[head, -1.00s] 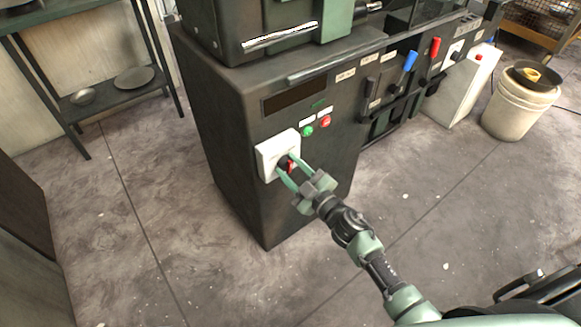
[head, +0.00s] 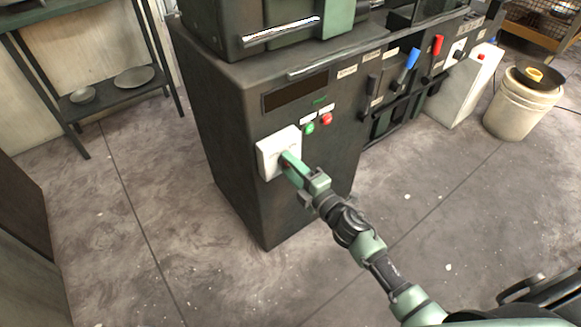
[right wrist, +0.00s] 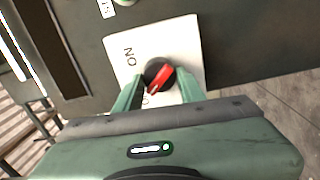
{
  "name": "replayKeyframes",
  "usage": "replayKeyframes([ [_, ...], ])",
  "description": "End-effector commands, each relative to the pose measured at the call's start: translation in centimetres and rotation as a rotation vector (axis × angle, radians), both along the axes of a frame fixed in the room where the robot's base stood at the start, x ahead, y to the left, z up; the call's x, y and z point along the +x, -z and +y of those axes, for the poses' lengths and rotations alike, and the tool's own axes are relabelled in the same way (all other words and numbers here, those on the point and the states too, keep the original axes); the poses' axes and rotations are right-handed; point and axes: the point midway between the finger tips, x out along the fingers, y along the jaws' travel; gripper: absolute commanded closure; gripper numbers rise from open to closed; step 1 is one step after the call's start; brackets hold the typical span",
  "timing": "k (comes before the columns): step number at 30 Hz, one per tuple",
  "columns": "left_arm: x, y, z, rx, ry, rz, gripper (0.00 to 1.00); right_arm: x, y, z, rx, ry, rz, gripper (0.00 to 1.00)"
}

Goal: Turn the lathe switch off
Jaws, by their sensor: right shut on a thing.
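The lathe switch is a black round knob with a red pointer (right wrist: 160,76) on a white plate (head: 273,142), on the front of the dark lathe cabinet (head: 235,190). In the right wrist view the plate (right wrist: 183,38) carries lettering that reads "NO" from this side; a second marking is partly hidden by my gripper. The red pointer slants down-left there. My right gripper (head: 286,162) is at the plate, its fingers on either side of the knob and shut on it. In the head view the fingers hide the knob. My left gripper is not in view.
Green (head: 309,128) and red (head: 326,119) buttons sit just above right of the plate. Blue (head: 411,59) and red (head: 437,45) levers stick out farther right. A white bucket (head: 515,112) stands at the right, a metal shelf (head: 110,100) at the left. The floor in front is clear.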

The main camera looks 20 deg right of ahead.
Motion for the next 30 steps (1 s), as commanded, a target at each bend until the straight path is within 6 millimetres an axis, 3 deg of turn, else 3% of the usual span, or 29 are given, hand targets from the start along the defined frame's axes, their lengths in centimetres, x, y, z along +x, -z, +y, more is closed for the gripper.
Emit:
replayKeyframes([
  [22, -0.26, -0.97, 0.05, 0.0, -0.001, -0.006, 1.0, -0.07, 0.19, 0.01, -0.08, 0.0, -0.026, 1.0],
  [23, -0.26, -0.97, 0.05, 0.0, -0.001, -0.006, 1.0, -0.07, 0.19, 0.01, -0.08, 0.0, -0.026, 0.53],
  [24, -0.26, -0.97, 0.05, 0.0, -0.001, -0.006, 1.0, -0.07, 0.19, 0.01, -0.08, 0.0, -0.026, 0.41],
  [30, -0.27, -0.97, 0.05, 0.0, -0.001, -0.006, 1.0, -0.03, 0.12, 0.01, -0.079, 0.0, -0.026, 0.41],
])
